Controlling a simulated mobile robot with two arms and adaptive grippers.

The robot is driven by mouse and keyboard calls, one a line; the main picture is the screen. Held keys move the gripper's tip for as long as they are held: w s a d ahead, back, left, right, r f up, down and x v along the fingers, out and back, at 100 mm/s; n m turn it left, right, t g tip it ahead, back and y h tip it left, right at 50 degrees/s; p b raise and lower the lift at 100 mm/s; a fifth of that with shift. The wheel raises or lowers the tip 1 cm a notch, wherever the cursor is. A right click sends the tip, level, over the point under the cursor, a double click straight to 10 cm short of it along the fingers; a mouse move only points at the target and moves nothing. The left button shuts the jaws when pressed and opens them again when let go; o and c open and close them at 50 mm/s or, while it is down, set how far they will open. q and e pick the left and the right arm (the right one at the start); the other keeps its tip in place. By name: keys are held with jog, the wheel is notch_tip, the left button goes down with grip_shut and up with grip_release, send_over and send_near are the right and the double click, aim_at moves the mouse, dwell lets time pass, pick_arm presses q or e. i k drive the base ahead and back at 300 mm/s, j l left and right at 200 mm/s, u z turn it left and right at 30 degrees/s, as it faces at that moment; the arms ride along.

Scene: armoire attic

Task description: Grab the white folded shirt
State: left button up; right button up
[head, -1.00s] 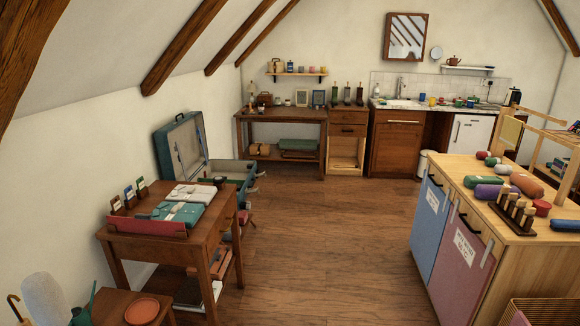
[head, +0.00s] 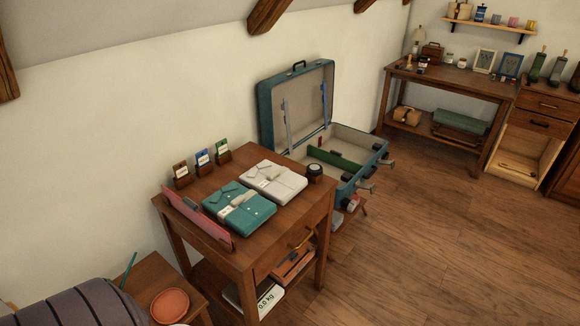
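The white folded shirt (head: 273,182) lies flat on top of the wooden side table (head: 196,192), toward its back right. A teal folded shirt (head: 238,208) lies right beside it, to the left and nearer. Neither of my grippers shows in the head view, so I cannot see whether they are open or shut.
Several small card holders (head: 202,159) stand at the table's back, a pink board (head: 197,216) at its left edge and a dark round item (head: 314,172) at its right corner. An open teal suitcase (head: 345,157) stands behind. Wooden floor (head: 420,225) is free to the right.

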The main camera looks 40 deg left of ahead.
aim_at(279, 184)
jog(key=i+l+u, duration=0.2)
jog(key=i+u, duration=0.3)
jog(key=i+l+u, duration=0.35)
jog(key=u, duration=0.15)
jog(key=i+l+u, duration=0.5)
jog(key=k+l, duration=0.05)
